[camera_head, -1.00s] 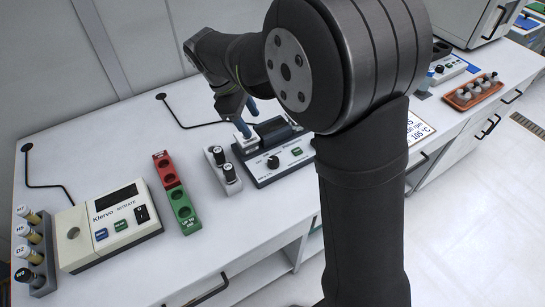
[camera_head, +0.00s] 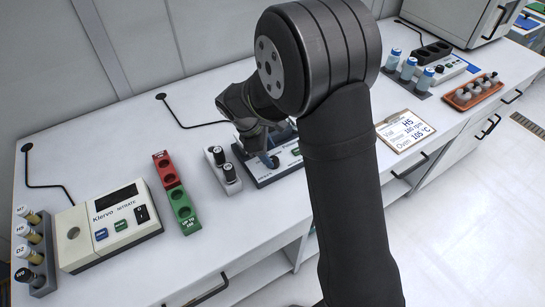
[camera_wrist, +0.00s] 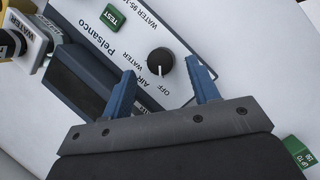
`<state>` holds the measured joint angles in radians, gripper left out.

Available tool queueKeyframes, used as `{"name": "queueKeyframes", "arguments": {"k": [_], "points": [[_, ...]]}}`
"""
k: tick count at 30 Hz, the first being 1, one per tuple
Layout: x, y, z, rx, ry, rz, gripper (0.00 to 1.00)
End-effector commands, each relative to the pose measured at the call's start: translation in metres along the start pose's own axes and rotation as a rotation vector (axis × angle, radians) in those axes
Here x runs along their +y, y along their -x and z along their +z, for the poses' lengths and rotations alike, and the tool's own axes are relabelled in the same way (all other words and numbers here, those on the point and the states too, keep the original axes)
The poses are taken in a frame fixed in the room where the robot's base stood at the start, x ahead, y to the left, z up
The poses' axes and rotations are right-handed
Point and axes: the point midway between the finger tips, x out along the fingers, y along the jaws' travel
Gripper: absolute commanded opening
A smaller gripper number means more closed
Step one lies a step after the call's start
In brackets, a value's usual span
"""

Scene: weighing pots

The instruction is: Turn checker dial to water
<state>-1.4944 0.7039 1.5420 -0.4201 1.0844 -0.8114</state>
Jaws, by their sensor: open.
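The checker (camera_wrist: 105,50), a dark blue unit with a white front panel marked Pelsanco, fills the upper left of the wrist view. Its dial (camera_wrist: 160,61) is a round black knob with a white mark, with the words OFF, AIR and WATER beside it. The mark appears to face the OFF and AIR side, but I cannot tell exactly which. My gripper (camera_wrist: 161,67) is open, its two blue fingers on either side of the dial; contact is unclear. In the head view my gripper (camera_head: 270,160) is over the front of the checker (camera_head: 262,180), which my arm partly hides.
A green TEST button (camera_wrist: 113,18) is on the panel. Left of the checker stand a holder with two black-capped vials (camera_head: 229,172), a red and green block (camera_head: 183,207) and the nitrate meter (camera_head: 110,225). A clipboard (camera_head: 405,131) lies to the right.

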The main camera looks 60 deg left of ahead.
Motion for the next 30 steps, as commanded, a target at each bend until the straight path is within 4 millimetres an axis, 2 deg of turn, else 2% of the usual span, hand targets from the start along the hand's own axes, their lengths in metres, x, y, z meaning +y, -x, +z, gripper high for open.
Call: {"name": "queueKeyframes", "arguments": {"k": [3,6,17,18,20,24,25,30], "points": [[-0.001,-0.018,0.0,-0.002,0.001,-0.003,0.55],[0.0,-0.028,0.0,-0.001,0.001,-0.001,0.55],[0.0,-0.034,0.0,0.0,0.0,0.0,0.55],[0.0,-0.034,0.0,0.0,0.0,0.0,0.53],[0.0,-0.034,0.0,0.0,0.0,0.0,0.41],[0.0,-0.034,0.0,0.0,0.0,0.0,0.14],[0.0,-0.034,0.0,0.0,0.0,0.0,0.1],[0.0,-0.034,0.0,0.0,-0.005,-0.002,0.1]]}}
